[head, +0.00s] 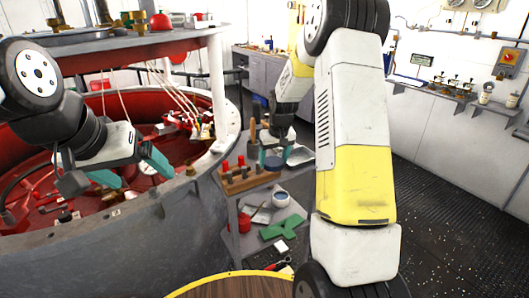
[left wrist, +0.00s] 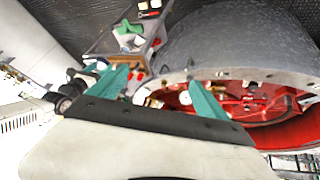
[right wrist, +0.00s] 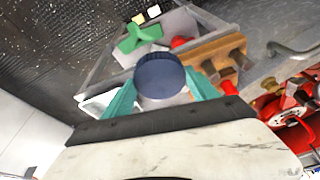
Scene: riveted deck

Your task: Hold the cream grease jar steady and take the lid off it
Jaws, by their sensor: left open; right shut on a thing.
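A round dark blue lid (right wrist: 161,76) is between the teal fingers of my right gripper (head: 275,157), which is shut on it. The lid also shows small in the head view (head: 273,164). My left gripper (head: 132,170) is open and empty over the red-floored round well, well to the left of the lid. Its spread fingers also show in the left wrist view (left wrist: 158,90).
A wooden tool rack (head: 248,178) with red-handled tools stands by the right gripper on a grey cart. A pale pot with blue inside (head: 281,200) and a green piece (head: 283,227) are on the lower shelf. The well's thick grey rim (head: 190,182) lies between the grippers.

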